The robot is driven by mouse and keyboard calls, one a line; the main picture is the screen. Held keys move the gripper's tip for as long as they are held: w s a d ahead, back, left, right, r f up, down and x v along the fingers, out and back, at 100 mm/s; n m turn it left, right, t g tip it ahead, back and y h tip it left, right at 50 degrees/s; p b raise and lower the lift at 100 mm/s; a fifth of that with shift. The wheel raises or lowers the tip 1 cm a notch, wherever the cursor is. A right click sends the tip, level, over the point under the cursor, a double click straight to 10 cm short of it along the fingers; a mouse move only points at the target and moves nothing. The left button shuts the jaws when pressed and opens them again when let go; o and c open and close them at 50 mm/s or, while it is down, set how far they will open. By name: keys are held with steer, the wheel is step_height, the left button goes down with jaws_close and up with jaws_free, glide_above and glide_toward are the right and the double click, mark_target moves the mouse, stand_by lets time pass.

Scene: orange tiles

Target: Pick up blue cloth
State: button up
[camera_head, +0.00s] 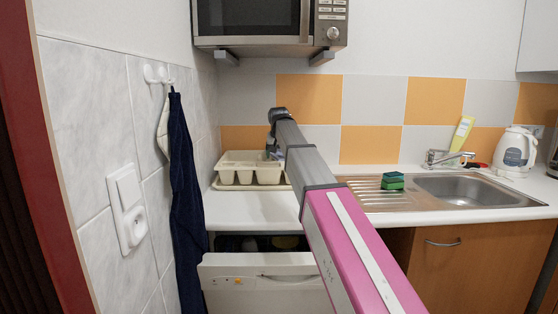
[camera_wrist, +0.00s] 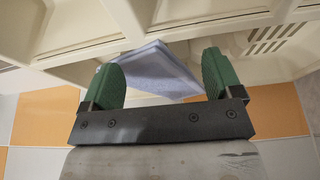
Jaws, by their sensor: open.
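A light blue folded cloth (camera_wrist: 150,75) shows in the wrist view against the cream rack (camera_wrist: 215,20). My gripper (camera_wrist: 163,66) has two green fingers spread apart, with the cloth seen in the gap between them. The left finger hides part of the cloth's left side. I cannot tell how deep the cloth sits between the fingers or whether they touch it. In the head view my arm reaches to the cream rack (camera_head: 243,170) on the counter, and the cloth cannot be made out clearly there.
A dark navy cloth (camera_head: 186,205) hangs from a wall hook on the left. A microwave (camera_head: 270,22) is above the counter. Green sponges (camera_head: 392,181), the sink (camera_head: 470,190) and a white kettle (camera_head: 515,152) are to the right. A dishwasher front (camera_head: 262,285) is below.

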steer(key=shift+f, duration=0.15)
steer(key=shift+w+f, duration=0.1)
steer(key=shift+f, duration=0.05)
jaws_close()
step_height(320, 180, up, 12)
stand_by(0.8)
step_height(320, 180, up, 9)
stand_by(0.5)
